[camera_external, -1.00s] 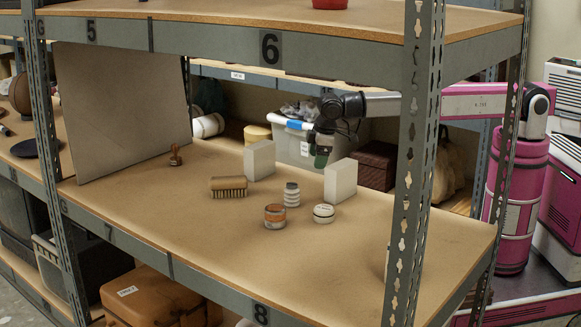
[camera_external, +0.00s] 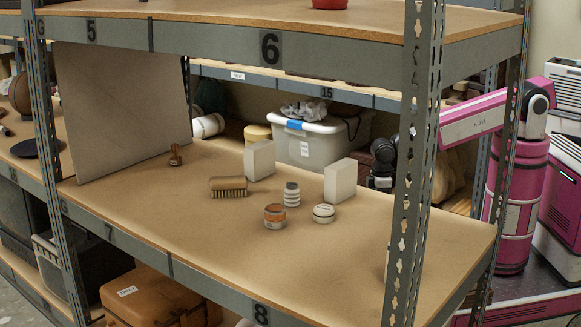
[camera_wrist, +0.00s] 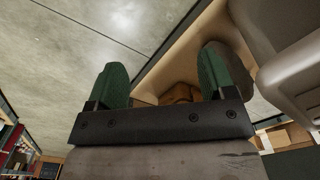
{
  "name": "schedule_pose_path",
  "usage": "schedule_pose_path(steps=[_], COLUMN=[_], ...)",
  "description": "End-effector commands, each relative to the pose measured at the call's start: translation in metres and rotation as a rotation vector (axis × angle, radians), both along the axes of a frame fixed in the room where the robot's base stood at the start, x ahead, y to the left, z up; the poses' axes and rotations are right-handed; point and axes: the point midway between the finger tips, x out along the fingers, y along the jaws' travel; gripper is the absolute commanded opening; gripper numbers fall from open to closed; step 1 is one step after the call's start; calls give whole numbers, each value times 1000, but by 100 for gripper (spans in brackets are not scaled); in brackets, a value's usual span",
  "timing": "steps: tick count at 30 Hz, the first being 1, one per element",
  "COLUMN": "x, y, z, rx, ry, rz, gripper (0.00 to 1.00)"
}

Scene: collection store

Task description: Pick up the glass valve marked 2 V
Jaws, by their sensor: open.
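I cannot make out a glass valve or a 2 V marking in either view. On the middle shelf (camera_external: 180,225) in the external view stand a ribbed pale piece with a dark top (camera_external: 291,196), an orange-banded jar (camera_external: 275,217) and a round white tin (camera_external: 323,214), close together. My gripper (camera_wrist: 163,76) shows in the wrist view with two green fingertips apart and nothing held between them. In the external view my dark wrist joints (camera_external: 383,155) are at the shelf's back right, partly behind the post; the fingertips cannot be made out there.
Two white blocks (camera_external: 259,160) (camera_external: 340,180) stand behind the small pieces. A brush (camera_external: 229,187) and a small stamp (camera_external: 175,155) lie further left. A perforated post (camera_external: 408,190) stands at the front right, and a grey tub (camera_external: 318,150) behind.

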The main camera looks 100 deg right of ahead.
Motion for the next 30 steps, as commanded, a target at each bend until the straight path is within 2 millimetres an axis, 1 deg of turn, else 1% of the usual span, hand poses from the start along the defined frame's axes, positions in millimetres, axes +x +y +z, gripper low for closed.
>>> schedule_pose_path(steps=[9, 10, 11, 20, 23, 25, 29, 30], x=[1, 1, 1, 1, 4, 8, 18, 22], y=[0, 0, 0, 2, 12, 25, 59, 71], z=[0, 0, 0, 1, 7, 14, 38, 48], rx=[0, 0, 0, 11, 61, 127, 309, 373], ry=[0, 0, 0, -2, -11, -20, -28, -25], rz=[0, 0, 0, -10, -57, -117, -277, -333], gripper=[76, 70, 68, 68, 68, 68, 68, 68])
